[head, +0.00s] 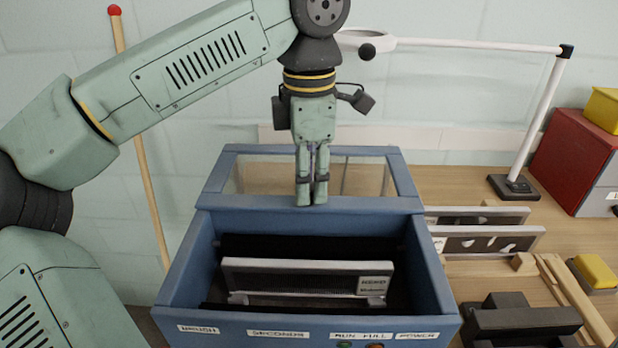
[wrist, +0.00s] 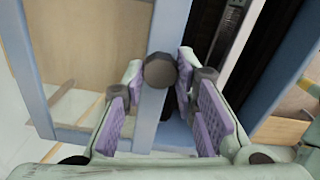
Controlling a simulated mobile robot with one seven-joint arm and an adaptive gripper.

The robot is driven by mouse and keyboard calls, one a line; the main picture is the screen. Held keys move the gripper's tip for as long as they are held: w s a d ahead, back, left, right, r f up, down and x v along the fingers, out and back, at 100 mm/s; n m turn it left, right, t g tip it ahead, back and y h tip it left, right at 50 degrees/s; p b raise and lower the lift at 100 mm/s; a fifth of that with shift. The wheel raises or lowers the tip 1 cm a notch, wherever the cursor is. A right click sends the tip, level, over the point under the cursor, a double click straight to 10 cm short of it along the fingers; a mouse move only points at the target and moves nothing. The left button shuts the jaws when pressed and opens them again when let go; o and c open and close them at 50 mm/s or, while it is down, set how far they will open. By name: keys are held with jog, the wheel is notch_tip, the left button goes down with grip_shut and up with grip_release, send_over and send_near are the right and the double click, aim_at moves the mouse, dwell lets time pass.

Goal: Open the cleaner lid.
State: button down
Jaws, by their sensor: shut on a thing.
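The cleaner (head: 180,275) is a blue box with labels on its front. Its lid (head: 408,180), a blue frame around a clear window, is at the back of the box, and the opening in front of it is uncovered. My gripper (head: 312,198) points down at the lid's front bar. In the wrist view, a dark round knob (wrist: 160,70) on the lid's bar (wrist: 168,30) sits between my purple finger pads, and my gripper is shut on it. In the head view my fingers hide the knob.
A framed metal piece (head: 300,265) sits inside the cleaner's dark interior. At right are framed panels (head: 490,240), a black block (head: 520,320), a yellow block (head: 596,270), a red box (head: 570,150) and a white lamp stand (head: 540,110). A red-tipped wooden pole (head: 140,150) stands at left.

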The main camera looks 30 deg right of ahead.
jog(key=c, duration=1.3)
grip_release()
jog(key=shift+r, duration=0.1)
notch_tip(320, 180, up, 7)
jog(key=shift+r, duration=0.2)
